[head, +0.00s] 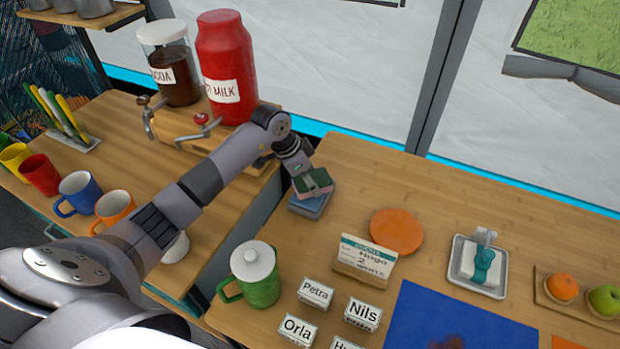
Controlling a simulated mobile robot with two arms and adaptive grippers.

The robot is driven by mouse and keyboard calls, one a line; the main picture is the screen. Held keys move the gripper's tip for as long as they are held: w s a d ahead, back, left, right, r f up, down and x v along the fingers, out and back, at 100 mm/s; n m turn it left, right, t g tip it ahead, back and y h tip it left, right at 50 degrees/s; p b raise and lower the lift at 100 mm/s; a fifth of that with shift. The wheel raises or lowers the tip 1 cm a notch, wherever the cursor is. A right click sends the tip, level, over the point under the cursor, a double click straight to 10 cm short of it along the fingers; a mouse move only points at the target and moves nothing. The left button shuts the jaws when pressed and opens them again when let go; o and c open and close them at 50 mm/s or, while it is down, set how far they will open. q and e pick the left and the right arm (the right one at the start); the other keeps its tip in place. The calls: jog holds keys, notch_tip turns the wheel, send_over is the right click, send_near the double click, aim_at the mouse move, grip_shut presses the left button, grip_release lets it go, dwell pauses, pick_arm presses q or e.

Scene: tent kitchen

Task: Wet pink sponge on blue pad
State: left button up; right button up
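The pink sponge (319,192) has a dark green top face and a pink side. It is at the back left of the right-hand counter, directly over the small blue pad (309,207); I cannot tell whether it rests on the pad or is just above it. My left gripper (303,172) reaches down from the left to the sponge's back edge. The arm hides part of its fingers, so whether they grip the sponge is unclear. Wetness cannot be seen. My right gripper is out of view.
Right of the sponge are an orange disc (397,231), a lettered card (365,261) and a tray (497,289). A green lidded mug (258,287) and name cards stand in front. A large blue mat (420,335) lies at front right. Red (228,60) and cocoa (170,70) dispensers stand behind my arm.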

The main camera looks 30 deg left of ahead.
pick_arm(q)
jog(key=shift+f, duration=0.7)
dwell(0.4)
dwell(0.5)
jog(key=shift+r+p, duration=0.6)
jog(key=shift+r, duration=0.2)
notch_tip(320, 180, up, 6)
jog(key=p, duration=0.6)
jog(key=shift+f, duration=0.2)
